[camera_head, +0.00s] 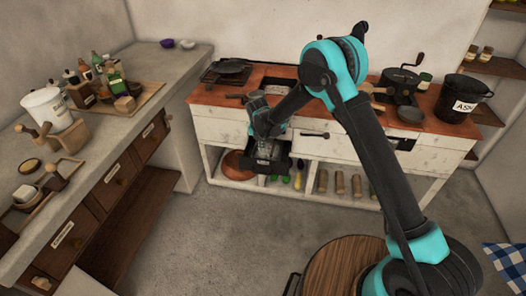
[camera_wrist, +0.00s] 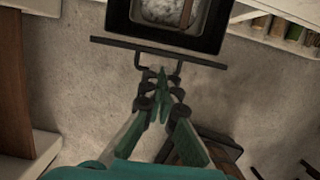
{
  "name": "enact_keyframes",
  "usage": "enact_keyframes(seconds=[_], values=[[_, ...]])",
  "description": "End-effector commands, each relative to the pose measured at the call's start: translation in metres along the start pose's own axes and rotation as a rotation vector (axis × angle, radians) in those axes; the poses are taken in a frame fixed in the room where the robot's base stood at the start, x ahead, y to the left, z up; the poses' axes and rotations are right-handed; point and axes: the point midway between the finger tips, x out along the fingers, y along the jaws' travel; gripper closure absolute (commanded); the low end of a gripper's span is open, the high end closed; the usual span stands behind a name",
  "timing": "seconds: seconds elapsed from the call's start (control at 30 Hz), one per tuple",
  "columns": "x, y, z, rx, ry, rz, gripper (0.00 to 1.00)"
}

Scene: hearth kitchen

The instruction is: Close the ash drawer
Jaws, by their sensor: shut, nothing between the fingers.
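The ash drawer (camera_head: 268,163) is a black box standing pulled out from the white cabinet front, below the red-brown worktop. In the wrist view the ash drawer (camera_wrist: 210,42) is at the top, with pale grey ash and a brown strip in it. Its thin dark front (camera_wrist: 115,43) carries a bar handle (camera_wrist: 140,64). My gripper (camera_wrist: 162,73) is shut and empty, its green fingertips right at the middle of the handle; I cannot tell whether they touch. In the head view my gripper (camera_head: 264,142) is over the drawer's front, its fingertips hard to make out.
A grey counter (camera_head: 185,62) with wooden drawers runs along the left. Open shelves under the cabinet hold a copper bowl (camera_head: 236,165) and several bottles. A round wooden top (camera_head: 340,262) is at the front. Grey floor (camera_head: 220,220) lies clear before the cabinet.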

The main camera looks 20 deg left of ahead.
Motion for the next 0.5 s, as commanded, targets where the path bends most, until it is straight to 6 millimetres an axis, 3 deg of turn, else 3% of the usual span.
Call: enact_keyframes(seconds=[0.1, 0.2, 0.37, 0.5], values=[[-0.009, -0.019, -0.036, -0.002, 0.0, 0.0, 1.0], [-0.013, -0.03, -0.056, -0.001, 0.0, 0.0, 1.0], [-0.006, -0.035, -0.062, 0.001, 0.0, 0.0, 1.0], [0.013, -0.034, -0.062, 0.0, 0.0, 0.0, 1.0]])
